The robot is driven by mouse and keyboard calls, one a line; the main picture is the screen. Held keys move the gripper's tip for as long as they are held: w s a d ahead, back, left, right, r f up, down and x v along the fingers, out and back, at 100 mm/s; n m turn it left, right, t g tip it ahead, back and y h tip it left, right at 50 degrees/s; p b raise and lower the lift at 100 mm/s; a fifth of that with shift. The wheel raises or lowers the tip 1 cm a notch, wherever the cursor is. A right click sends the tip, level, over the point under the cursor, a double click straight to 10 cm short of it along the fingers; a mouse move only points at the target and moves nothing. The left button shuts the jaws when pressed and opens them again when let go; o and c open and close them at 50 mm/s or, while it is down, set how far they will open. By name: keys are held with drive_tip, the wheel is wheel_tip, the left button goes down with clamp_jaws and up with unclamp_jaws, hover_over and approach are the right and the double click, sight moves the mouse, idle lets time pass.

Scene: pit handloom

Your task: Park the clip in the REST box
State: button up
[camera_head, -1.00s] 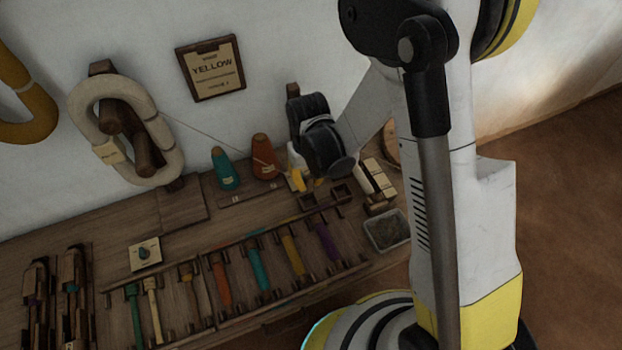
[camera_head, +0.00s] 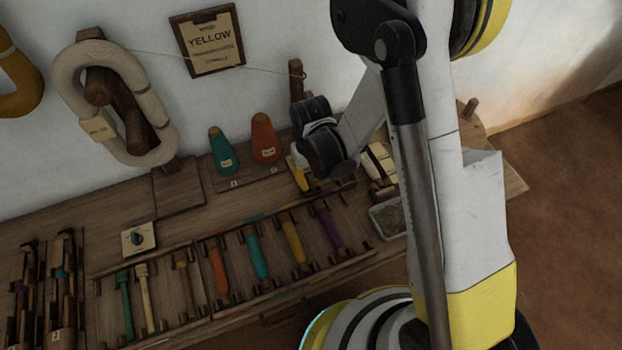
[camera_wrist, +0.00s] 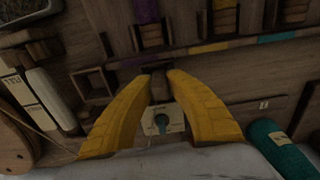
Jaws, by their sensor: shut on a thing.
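My gripper (camera_head: 301,178) is low over the bench, right of the orange cone, with its yellow fingers partly hidden by my wrist in the head view. In the wrist view the fingertips (camera_wrist: 160,76) close on a small dark piece, seemingly the clip (camera_wrist: 157,88). A cream plate with a teal knob (camera_wrist: 163,121) shows between the fingers; I cannot tell whether it belongs to the held piece. An open square wooden box (camera_wrist: 77,88) lies left of the fingers, apart from them. No REST lettering is readable on it.
A rack of coloured bobbins (camera_head: 257,256) runs along the bench front. Teal (camera_head: 222,152) and orange (camera_head: 263,140) cones stand behind. A pale thread runs from the skein (camera_head: 62,75) to a wall post (camera_head: 297,80). A grey tray (camera_head: 386,218) is at right.

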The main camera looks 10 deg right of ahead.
sight(311, 177)
drive_tip(key=o, duration=1.3)
drive_tip(key=shift+c, duration=0.2)
drive_tip(key=shift+r, duration=0.15)
wheel_tip(311, 177, up, 8)
drive_tip(key=p, duration=0.5)
